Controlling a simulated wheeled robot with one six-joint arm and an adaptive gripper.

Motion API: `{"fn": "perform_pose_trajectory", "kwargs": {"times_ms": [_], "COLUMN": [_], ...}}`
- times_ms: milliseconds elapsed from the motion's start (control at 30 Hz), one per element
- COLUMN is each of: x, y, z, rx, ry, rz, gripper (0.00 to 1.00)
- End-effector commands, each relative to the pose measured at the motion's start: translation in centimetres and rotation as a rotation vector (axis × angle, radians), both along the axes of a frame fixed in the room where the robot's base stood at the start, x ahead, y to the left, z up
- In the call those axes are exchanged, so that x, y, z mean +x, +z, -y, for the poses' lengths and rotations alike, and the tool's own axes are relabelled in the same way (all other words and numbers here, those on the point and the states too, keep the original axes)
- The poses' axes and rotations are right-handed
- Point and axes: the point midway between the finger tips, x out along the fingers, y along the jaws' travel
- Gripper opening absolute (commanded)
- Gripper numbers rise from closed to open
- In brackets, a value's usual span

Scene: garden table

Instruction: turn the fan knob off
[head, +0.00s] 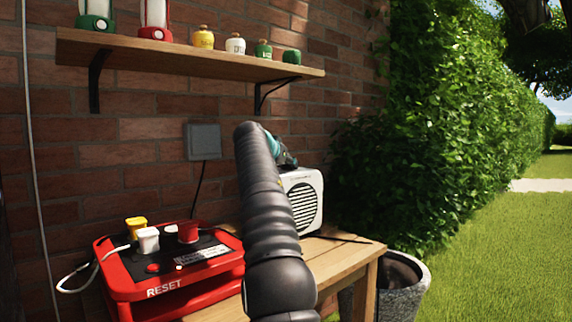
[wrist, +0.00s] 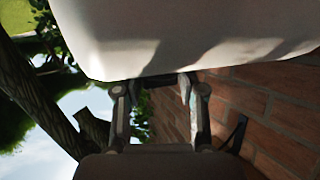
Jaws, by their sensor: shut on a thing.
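The fan (head: 303,202) is a white box with a round dark grille, standing on the wooden table beside the brick wall. Its pale housing (wrist: 190,40) fills the top of the wrist view. My gripper (head: 284,152) is at the fan's top, partly hidden behind my dark arm in the head view. In the wrist view my gripper (wrist: 157,88) has a finger on each side of a small dark piece, the fan knob (wrist: 158,81), at the housing's edge. It is shut on it. Most of the knob is hidden, and its setting cannot be read.
A red power box (head: 120,282) with several plugs sits at the left of the wooden table (head: 345,258). A shelf (head: 190,59) with lanterns and small canisters hangs above. A grey wall box (head: 203,141) has a cable. A stone planter (head: 408,290) stands at the right.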

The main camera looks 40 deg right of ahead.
Motion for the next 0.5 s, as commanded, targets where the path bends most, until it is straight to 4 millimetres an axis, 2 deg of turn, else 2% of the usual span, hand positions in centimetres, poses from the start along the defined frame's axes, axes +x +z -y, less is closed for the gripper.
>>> {"fn": "perform_pose_trajectory", "kwargs": {"times_ms": [267, 500], "x": [-0.15, -0.38], "y": [0.05, 0.06], "z": [0.03, 0.15], "rx": [0.0, 0.002], "ry": [0.028, 0.14], "rz": [0.001, 0.001], "gripper": [0.05, 0.05]}}
